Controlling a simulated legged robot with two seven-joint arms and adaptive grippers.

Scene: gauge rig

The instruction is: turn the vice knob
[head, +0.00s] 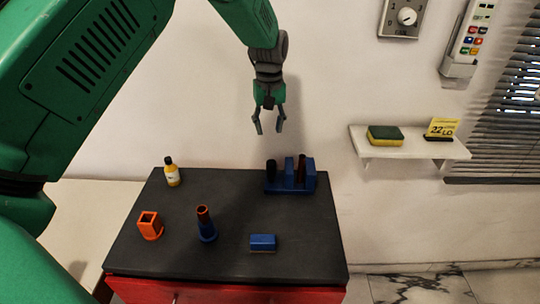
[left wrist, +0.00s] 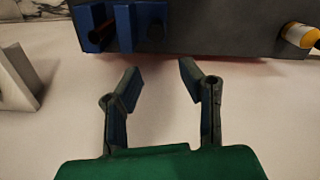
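The blue vice (head: 289,180) stands at the back right of the dark tabletop. A dark round knob (head: 271,171) is on its left side, and a dark reddish cylinder (head: 301,167) stands between its blue blocks. The vice (left wrist: 124,28) also shows at the top of the left wrist view, with the dark knob (left wrist: 156,29) beside it. My left gripper (head: 268,125) hangs fingers down, open and empty, above and behind the vice. In the left wrist view the fingertips (left wrist: 159,74) are spread and apart from the vice. My right gripper is not in view.
On the dark tabletop (head: 180,250) are a yellow bottle (head: 172,175), an orange square holder (head: 150,226), a blue stand with a brown tube (head: 207,228) and a blue block (head: 263,242). A wall shelf (head: 400,148) holds a sponge (head: 385,135). The tabletop's middle is clear.

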